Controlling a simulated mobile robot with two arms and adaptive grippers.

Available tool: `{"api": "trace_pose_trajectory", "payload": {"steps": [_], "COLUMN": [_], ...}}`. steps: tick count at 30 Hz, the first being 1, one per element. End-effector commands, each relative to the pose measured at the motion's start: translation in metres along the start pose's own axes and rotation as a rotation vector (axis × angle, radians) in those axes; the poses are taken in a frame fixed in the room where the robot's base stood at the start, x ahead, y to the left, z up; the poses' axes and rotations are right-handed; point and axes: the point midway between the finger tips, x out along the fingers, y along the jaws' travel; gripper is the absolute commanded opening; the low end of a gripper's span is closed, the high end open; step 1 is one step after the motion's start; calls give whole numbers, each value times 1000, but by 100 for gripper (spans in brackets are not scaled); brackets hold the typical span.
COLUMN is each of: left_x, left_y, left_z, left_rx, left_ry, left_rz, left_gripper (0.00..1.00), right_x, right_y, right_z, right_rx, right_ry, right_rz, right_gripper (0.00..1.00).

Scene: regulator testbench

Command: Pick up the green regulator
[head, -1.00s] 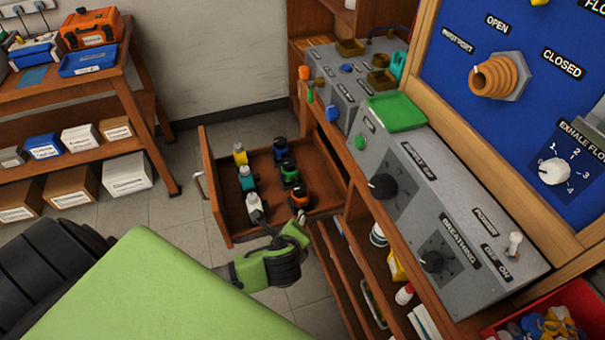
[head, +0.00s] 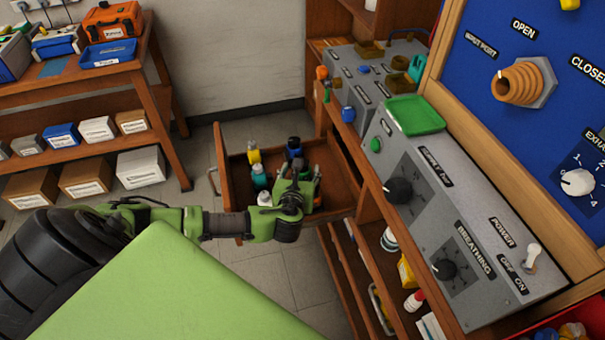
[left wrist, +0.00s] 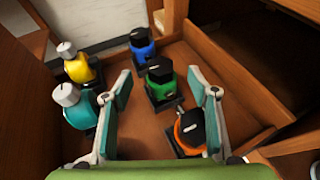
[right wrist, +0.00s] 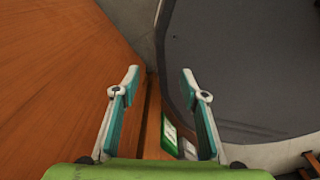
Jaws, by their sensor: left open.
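The green regulator (left wrist: 160,82) stands upright in the open wooden drawer, with a dark knob on top. In the left wrist view it lies between and just beyond the spread fingers of my left gripper (head: 296,172). That gripper is open and empty, over the drawer. In the head view the gripper hides most of the green regulator. I cannot tell how high the fingertips are above it. My right gripper (right wrist: 160,72) is open and empty in its wrist view and outside the head view.
Around it stand blue (left wrist: 141,47), yellow (left wrist: 78,66), teal (left wrist: 75,106) and orange (left wrist: 188,132) regulators. The drawer's wooden walls (left wrist: 225,85) are close. The grey test bench (head: 460,210) stands to the right.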

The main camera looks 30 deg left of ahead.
Motion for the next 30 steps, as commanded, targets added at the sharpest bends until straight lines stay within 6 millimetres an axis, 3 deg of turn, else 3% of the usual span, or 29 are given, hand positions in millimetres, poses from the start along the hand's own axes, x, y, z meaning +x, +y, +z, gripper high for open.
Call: {"api": "trace_pose_trajectory", "payload": {"steps": [5, 15, 24, 26, 30], "left_x": [10, 52, 56, 56, 56], "left_y": [-1, -1, -1, -1, -1], "left_z": [0, -4, -3, -3, -3], "left_rx": [-1, -1, -1, -1, -1], "left_ry": [0, 2, 2, 2, 2], "left_rz": [0, 1, 0, 0, 0], "left_gripper": [54, 54, 54, 41, 5], "right_x": [1, 4, 4, 4, 4], "right_y": [0, 0, 0, 0, -1], "right_z": [0, 0, 0, 0, 0], "right_rx": [0, 0, -1, -1, -1], "right_ry": [0, 0, 0, 0, 0], "right_rz": [1, 0, 0, 0, -1], "right_gripper": [40, 40, 40, 40, 40]}}
